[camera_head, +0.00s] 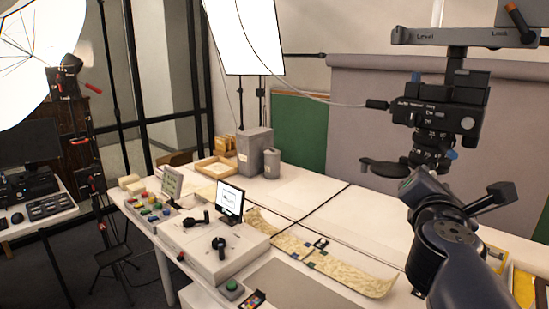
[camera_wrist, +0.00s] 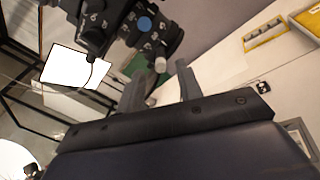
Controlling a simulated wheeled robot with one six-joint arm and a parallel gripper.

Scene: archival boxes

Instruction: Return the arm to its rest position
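My arm rises from the lower right in the head view, and its end is just below the black camera rig (camera_head: 440,110) on the overhead bar. My gripper's fingers are hard to make out there. In the wrist view my gripper (camera_wrist: 172,68) shows two grey fingers standing up from a dark bar, with a gap between them. Nothing is held between them. The camera rig (camera_wrist: 112,25) is close beyond the fingers in the wrist view, at the upper left. I cannot tell whether anything touches it.
A long patterned strip (camera_head: 320,255) lies on the white table (camera_head: 310,195). A console (camera_head: 215,245) with a small screen (camera_head: 231,199) stands left of it. A grey box (camera_head: 255,152) and canister (camera_head: 271,163) stand at the back. A yellow-edged tray (camera_wrist: 265,33) shows at the wrist view's upper right.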

